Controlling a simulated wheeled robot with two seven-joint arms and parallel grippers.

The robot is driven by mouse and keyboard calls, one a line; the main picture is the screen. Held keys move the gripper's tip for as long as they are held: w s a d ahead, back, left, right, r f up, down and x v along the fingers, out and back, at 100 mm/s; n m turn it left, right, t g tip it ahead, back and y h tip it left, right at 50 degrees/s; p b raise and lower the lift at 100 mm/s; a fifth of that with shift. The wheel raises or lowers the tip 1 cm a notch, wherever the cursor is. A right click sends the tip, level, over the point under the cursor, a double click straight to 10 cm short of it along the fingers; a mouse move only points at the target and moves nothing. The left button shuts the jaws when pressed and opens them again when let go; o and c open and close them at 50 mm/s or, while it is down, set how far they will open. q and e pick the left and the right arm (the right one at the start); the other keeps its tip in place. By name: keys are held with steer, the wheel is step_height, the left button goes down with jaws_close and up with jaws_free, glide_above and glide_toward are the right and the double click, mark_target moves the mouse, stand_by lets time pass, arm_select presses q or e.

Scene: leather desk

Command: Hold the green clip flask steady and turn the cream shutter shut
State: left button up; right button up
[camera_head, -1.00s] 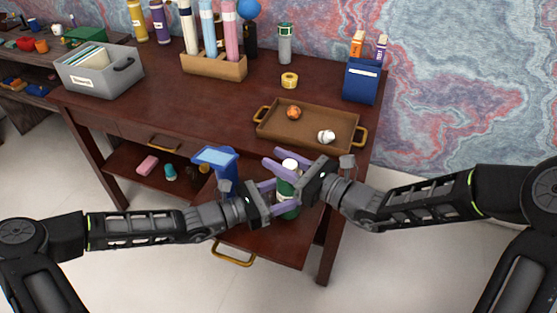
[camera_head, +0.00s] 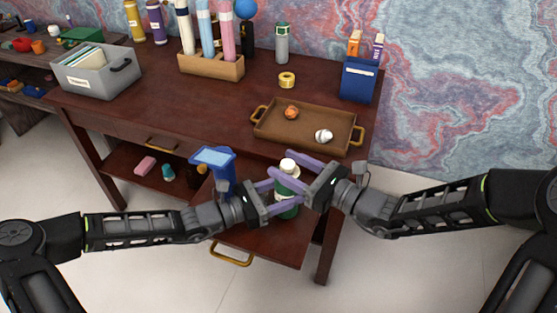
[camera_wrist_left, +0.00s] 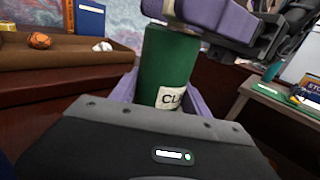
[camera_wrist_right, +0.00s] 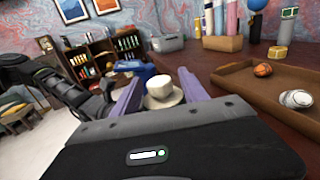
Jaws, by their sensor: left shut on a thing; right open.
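The green clip flask (camera_head: 284,211) stands upright at the front of the desk, above the pulled-out drawer. My left gripper (camera_head: 287,194) is shut around its green body, which also shows with a white label in the left wrist view (camera_wrist_left: 160,55). The flask's base is hidden, so I cannot tell whether it rests on anything. The cream shutter (camera_head: 289,165) is on top of the flask; the right wrist view shows it as a round knob on a wider collar (camera_wrist_right: 161,88). My right gripper (camera_head: 280,163) is open, its purple fingers on either side of the shutter, contact unclear.
A blue stand (camera_head: 216,158) is close to the left gripper. The open drawer (camera_head: 275,246) is below. The desk's middle is clear.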

steer(key=v, duration=0.8)
steer(key=shift+s+d, duration=0.25)
steer(key=shift+d, duration=0.05)
arm_select(q)
steer(key=o, duration=1.6)
steer(key=v, duration=1.2)
